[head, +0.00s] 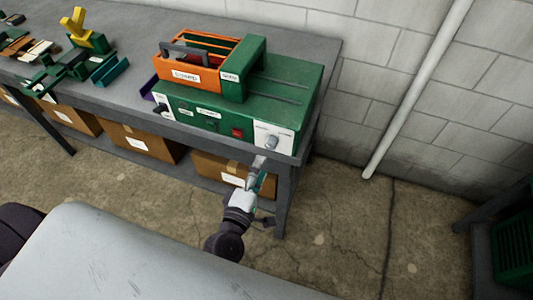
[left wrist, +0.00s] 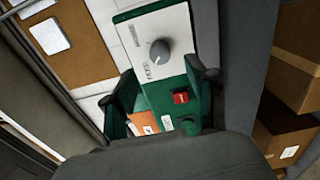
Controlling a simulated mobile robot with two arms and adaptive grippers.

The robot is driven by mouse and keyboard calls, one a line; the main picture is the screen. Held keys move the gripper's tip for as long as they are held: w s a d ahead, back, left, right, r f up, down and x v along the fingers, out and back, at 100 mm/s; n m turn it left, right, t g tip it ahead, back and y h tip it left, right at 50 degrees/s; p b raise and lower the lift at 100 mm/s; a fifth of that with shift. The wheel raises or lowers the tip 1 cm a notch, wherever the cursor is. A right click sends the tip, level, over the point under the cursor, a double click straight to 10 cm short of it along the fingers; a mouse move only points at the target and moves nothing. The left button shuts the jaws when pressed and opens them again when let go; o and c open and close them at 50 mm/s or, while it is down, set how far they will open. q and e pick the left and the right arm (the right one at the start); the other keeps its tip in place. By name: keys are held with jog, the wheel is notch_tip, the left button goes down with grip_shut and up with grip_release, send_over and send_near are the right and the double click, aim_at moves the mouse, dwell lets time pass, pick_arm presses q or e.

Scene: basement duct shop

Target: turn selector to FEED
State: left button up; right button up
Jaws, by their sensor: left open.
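The green machine (head: 290,95) stands on the near right end of the grey bench. Its selector, a grey round knob (head: 271,142), sits on a white plate at the right of the front panel. The knob (left wrist: 160,50) also shows in the left wrist view, with small labels beside it that I cannot read for certain. My left gripper (head: 257,168) is in front of and below the knob, apart from it. In the left wrist view my left gripper (left wrist: 165,90) has its two fingers spread, with nothing between them. My right gripper is not in view.
A red switch (head: 238,133) is left of the knob. An orange carrier (head: 195,74) sits on the machine. Below the bench top (head: 130,35) are cardboard boxes (head: 145,144) and a bench leg (head: 284,205). A pipe (head: 420,85) runs down the wall.

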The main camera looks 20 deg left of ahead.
pick_arm(q)
jog(key=shift+s, duration=2.1)
jog(key=shift+f, duration=0.1)
jog(key=s+f+m+g+h, duration=0.1)
jog(key=s+f+m+g, duration=0.15)
jog(key=f, duration=0.65)
jog(key=s+f+m+g+b, duration=0.15)
jog(key=f+m, duration=0.25)
jog(key=f, duration=0.5)
jog(key=s+f+m+g+h, duration=0.1)
jog(key=s+f+m+g, duration=0.25)
jog(key=f, duration=0.65)
jog(key=s+a+f+m+g+y, duration=0.1)
jog(key=s+a+f+m+g, duration=0.1)
jog(key=s+f, duration=0.5)
jog(key=s+a+f+m+g, duration=0.3)
jog(key=s+f+m+g, duration=0.1)
jog(key=s, duration=0.4)
jog(key=s+a+f+m+g+y+b, duration=0.1)
jog(key=s+a+f+m+g, duration=0.2)
jog(key=s+f, duration=0.5)
jog(key=shift+s+a+f+m+y, duration=0.25)
jog(key=shift+s+f+m+y, duration=0.1)
jog(key=shift+f+m, duration=0.4)
jog(key=shift+g, duration=0.25)
